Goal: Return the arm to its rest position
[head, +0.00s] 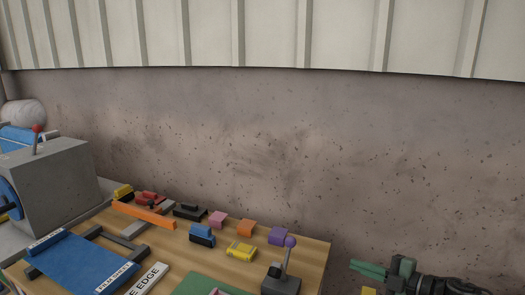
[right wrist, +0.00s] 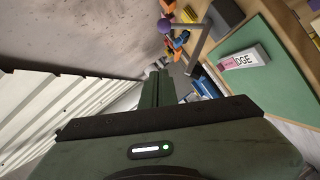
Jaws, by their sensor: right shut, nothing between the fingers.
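My right gripper (head: 356,267) shows low at the right of the head view, with green fingers pointing left. It is beyond the right end of the wooden table (head: 312,258), apart from the things on it. In the right wrist view its two fingers (right wrist: 157,78) lie together, shut and empty. My left gripper is not in view.
A lever with a purple knob (head: 290,242) stands near the table's right end. A grey machine (head: 62,185) stands far left. A wall runs behind.

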